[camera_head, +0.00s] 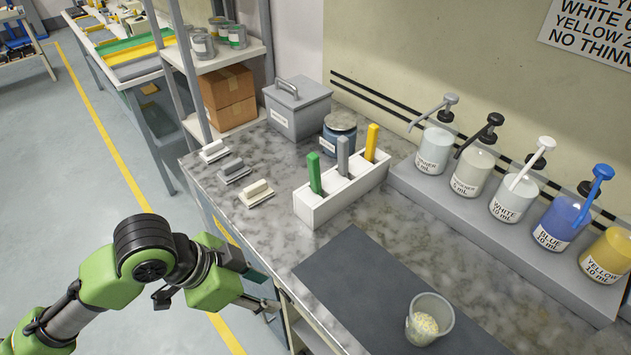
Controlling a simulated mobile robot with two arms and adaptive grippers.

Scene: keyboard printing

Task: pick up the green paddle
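The green paddle (314,174) stands upright in the left end of a white holder (346,197) on the marble-patterned counter. Its lower part is hidden in the holder. A grey paddle (343,156) and a yellow paddle (371,142) stand in the same holder to its right. My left gripper (264,304) is at the counter's front edge, below and left of the holder and well apart from the green paddle. It is small and partly hidden by my green arm, so its fingers are unclear. My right gripper is not in view.
A clear cup (429,319) with pale contents stands on a dark mat (360,282). Several pump bottles (435,150) line a grey shelf at right. Grey-white blocks (257,193) lie left of the holder. A grey box (298,107) and blue-grey jar (339,134) stand behind.

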